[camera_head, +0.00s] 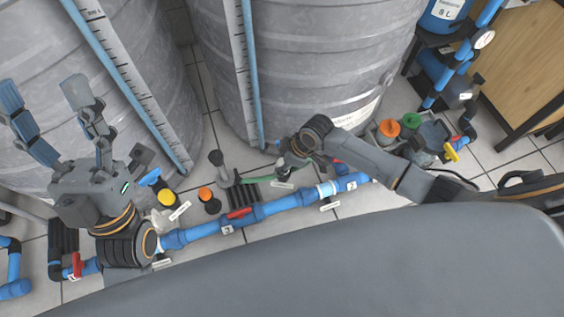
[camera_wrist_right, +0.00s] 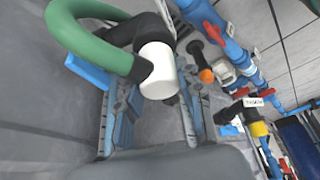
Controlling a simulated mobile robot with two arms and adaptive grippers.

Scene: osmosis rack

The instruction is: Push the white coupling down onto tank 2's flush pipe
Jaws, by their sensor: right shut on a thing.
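In the right wrist view, a white coupling (camera_wrist_right: 158,72) sits on a black elbow (camera_wrist_right: 128,32) with a green hose (camera_wrist_right: 78,42). My right gripper (camera_wrist_right: 150,92) is shut on the white coupling. In the head view, my right gripper (camera_head: 288,166) is low in front of the middle tank (camera_head: 310,60), just behind the blue pipe line; its arm and wrist hide the coupling. The green hose (camera_head: 258,179) shows left of it. I cannot pick out tank 2's flush pipe. My left gripper (camera_head: 60,118) is open and empty, in front of the left tank.
A blue pipe line (camera_head: 278,206) with a red valve handle (camera_head: 239,213) runs across the floor. An orange-capped fitting (camera_head: 206,196) and a yellow-capped one (camera_head: 167,198) stand behind it. Orange- and green-capped containers (camera_head: 389,128) are at right, near a wooden cabinet (camera_head: 520,70).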

